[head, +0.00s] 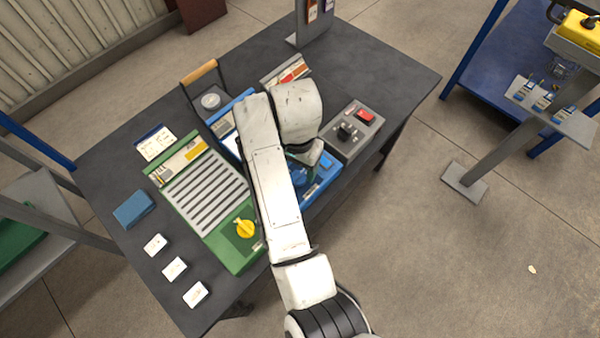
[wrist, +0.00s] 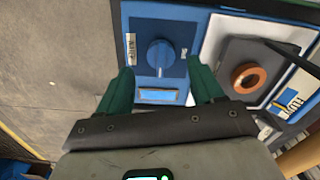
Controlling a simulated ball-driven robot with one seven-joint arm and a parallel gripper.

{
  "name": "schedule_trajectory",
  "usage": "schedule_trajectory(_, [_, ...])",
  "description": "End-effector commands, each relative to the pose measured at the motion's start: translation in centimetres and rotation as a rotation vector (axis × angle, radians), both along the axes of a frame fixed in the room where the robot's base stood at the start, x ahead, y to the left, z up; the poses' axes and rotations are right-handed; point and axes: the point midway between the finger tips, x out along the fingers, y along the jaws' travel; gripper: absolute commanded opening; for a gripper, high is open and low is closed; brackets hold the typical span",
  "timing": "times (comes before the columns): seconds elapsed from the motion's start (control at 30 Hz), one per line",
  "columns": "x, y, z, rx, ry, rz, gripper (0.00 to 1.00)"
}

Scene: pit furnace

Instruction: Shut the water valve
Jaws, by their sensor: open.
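The water valve is a round blue knob (wrist: 160,53) with a raised bar, on a blue panel (wrist: 197,22) in the wrist view. The bar stands roughly up and down in that picture. A light blue label strip (wrist: 158,95) lies below the knob. My gripper (wrist: 163,78) is open, its two green fingers apart on either side of the strip and short of the knob. Nothing is between the fingers. In the head view the blue panel (head: 322,188) shows beside my arm, which hides much of it and most of my gripper.
On the dark table (head: 385,75) a green unit with a yellow knob (head: 245,228) is left of my arm. A grey box with a red switch (head: 365,116) is right. A copper-coloured ring (wrist: 248,78) lies beside the blue panel.

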Motion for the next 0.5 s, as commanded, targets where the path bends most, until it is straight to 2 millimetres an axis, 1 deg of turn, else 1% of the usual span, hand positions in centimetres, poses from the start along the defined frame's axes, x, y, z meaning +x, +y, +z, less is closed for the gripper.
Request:
schedule_trajectory(0.03, [-0.1, 0.0, -1.0, -0.002, 0.004, 0.001, 0.67])
schedule_trajectory(0.2, [-0.1, 0.0, -3.5, -0.001, 0.003, 0.0, 0.67])
schedule_trajectory(0.33, [0.0, 0.0, -4.5, 0.0, 0.001, 0.0, 0.67])
schedule_trajectory(0.5, [0.0, 0.0, -5.0, 0.001, 0.0, 0.0, 0.67])
